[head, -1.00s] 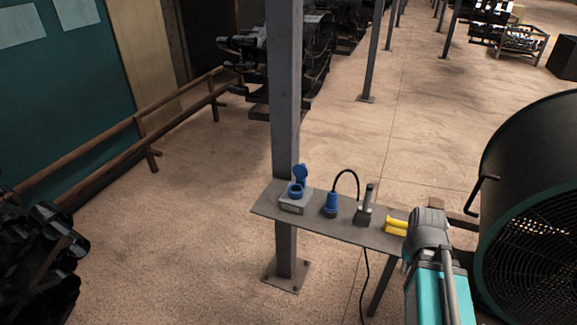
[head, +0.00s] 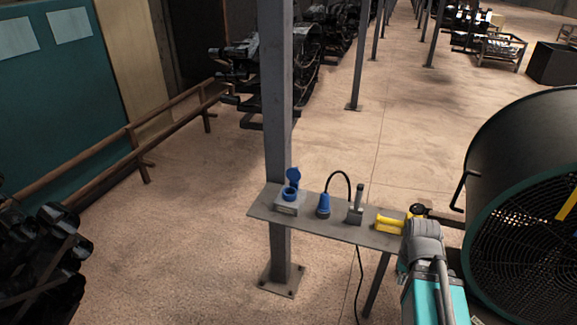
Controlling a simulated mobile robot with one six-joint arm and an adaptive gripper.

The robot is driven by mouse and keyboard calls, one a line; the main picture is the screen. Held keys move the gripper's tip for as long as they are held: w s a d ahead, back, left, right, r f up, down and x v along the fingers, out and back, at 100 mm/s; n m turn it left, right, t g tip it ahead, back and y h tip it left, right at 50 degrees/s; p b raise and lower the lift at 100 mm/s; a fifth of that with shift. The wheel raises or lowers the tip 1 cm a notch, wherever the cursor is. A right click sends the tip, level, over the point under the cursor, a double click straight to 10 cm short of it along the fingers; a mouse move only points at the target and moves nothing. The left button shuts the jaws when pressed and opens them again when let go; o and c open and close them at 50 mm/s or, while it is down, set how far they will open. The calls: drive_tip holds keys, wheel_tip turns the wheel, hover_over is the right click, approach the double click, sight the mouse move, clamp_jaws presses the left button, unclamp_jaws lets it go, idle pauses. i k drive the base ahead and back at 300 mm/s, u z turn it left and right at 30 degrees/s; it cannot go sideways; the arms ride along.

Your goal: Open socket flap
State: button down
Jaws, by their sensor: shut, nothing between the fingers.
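The socket is a grey box (head: 287,208) with a blue round opening (head: 290,195) on top. It sits on the left end of a narrow grey shelf (head: 338,231) by a steel post. Its blue flap (head: 293,177) stands raised at the back, clear of the opening, so the flap shows as open. My teal and grey arm reaches up from the lower right, with its grey joint by the right end of the shelf, well apart from the socket. I cannot make out my gripper; no fingers show near the flap.
A blue plug (head: 323,206) with a black cable, a grey upright-handled object (head: 355,207) and a yellow-handled object (head: 389,223) share the shelf. The post (head: 278,130) rises behind the socket. A large drum fan (head: 525,205) crowds the right.

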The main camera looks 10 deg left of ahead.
sight(293, 174)
drive_tip(key=z, duration=0.1)
drive_tip(key=i, duration=0.95)
drive_tip(key=u, duration=0.05)
